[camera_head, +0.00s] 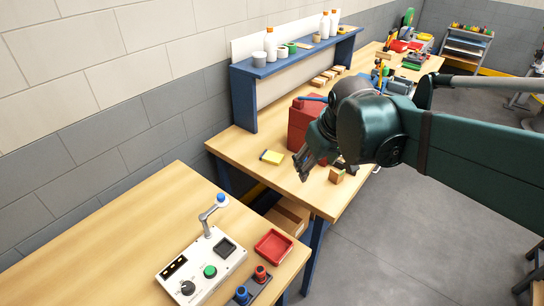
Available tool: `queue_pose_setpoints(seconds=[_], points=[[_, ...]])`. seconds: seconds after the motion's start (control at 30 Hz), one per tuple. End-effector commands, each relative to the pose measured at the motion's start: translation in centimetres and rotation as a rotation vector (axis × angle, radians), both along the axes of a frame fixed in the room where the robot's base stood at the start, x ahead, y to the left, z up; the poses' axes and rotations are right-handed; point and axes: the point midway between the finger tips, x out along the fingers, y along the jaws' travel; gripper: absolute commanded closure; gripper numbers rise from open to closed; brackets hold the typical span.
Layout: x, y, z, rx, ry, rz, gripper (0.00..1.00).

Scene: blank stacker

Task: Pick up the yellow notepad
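The yellow notepad (272,157) lies flat on the wooden workbench, left of my gripper and close to the front of the blue shelf. It looks small, with a dark edge. My gripper (303,164) hangs over the bench to the right of the notepad, apart from it. Its dark fingers point down and left. They are small and partly blurred against the arm, so I cannot tell how far they are parted. No object shows clearly between them.
A red box (303,122) stands behind my gripper. A small wooden block (336,175) lies right of it. The blue shelf (243,100) rises behind the notepad. A control panel (202,268) and red tray (273,246) sit on the nearer table. Bare bench surrounds the notepad.

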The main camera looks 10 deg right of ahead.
Motion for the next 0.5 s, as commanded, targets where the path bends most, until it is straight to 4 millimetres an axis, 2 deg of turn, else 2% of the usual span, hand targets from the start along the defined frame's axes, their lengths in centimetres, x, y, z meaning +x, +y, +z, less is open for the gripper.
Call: queue_pose_setpoints(seconds=[0.13, 0.5], points=[[2.4, 0.4, 0.7, -0.016, 0.025, 0.04, 0.45], [8.0, 1.6, 0.9, -0.054, 0.09, 0.14, 0.45]])
